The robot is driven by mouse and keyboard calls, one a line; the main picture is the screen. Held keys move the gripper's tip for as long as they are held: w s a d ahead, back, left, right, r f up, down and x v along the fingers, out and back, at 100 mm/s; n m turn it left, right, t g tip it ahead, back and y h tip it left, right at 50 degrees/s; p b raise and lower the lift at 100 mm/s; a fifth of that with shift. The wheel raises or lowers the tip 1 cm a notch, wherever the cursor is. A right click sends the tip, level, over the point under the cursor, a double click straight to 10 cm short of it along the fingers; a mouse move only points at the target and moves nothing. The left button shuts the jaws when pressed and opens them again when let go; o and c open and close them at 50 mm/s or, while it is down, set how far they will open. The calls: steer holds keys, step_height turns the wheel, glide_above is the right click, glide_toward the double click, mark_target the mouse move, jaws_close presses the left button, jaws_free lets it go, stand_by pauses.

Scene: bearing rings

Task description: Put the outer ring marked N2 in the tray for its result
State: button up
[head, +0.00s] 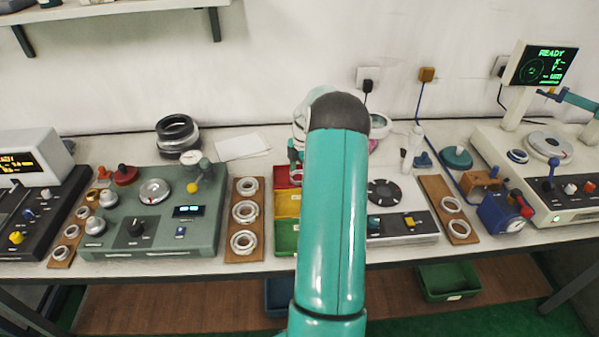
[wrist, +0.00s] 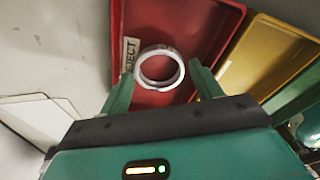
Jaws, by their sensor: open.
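A pale metal ring (wrist: 141,72) lies in the red tray (wrist: 205,25), near the tray's end that carries a label reading "REJECT". Its marking is not readable. My gripper (wrist: 162,80) is open, with one green finger on each side of the ring; I cannot tell whether either touches it. The yellow tray (wrist: 265,60) is to the right of the red one. In the head view, the red tray (head: 283,178), yellow tray (head: 286,204) and green tray (head: 284,236) stand in a row, partly behind my arm. My gripper is mostly hidden there.
A wooden board (head: 245,254) with several rings is left of the trays, beside a green gauge station (head: 150,250). Another board (head: 436,190) with rings is to the right. A READY display (head: 541,65) stands far right. White paper (head: 242,146) lies behind.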

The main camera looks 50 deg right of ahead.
step_height(320, 180, up, 12)
steer(key=d, duration=0.1)
steer(key=shift+s+d, duration=0.15)
steer(key=shift+s, duration=0.1)
steer(key=w+a+r+m+h, duration=0.15)
steer(key=a+r, duration=0.35)
steer(key=a, duration=0.5)
steer(key=w+a+r+m+t, duration=0.1)
steer(key=a+r+m, duration=0.1)
steer(key=a+r, duration=0.5)
steer(key=w+a+r+m+h, duration=0.1)
steer(key=a+r+m, duration=0.15)
steer(key=a, duration=0.95)
steer(key=s+a+m+t, duration=0.2)
steer(key=s+a+m, duration=0.1)
steer(key=s+a, duration=0.5)
steer(key=s+a+m+t+y, duration=0.1)
steer(key=s+a+m, duration=0.3)
steer(key=s+a, duration=0.5)
steer(key=a+t, duration=0.1)
steer(key=a, duration=0.3)
steer(key=shift+a+m, duration=0.2)
steer(key=shift+m, duration=0.1)
steer(key=shift+r, duration=0.1)
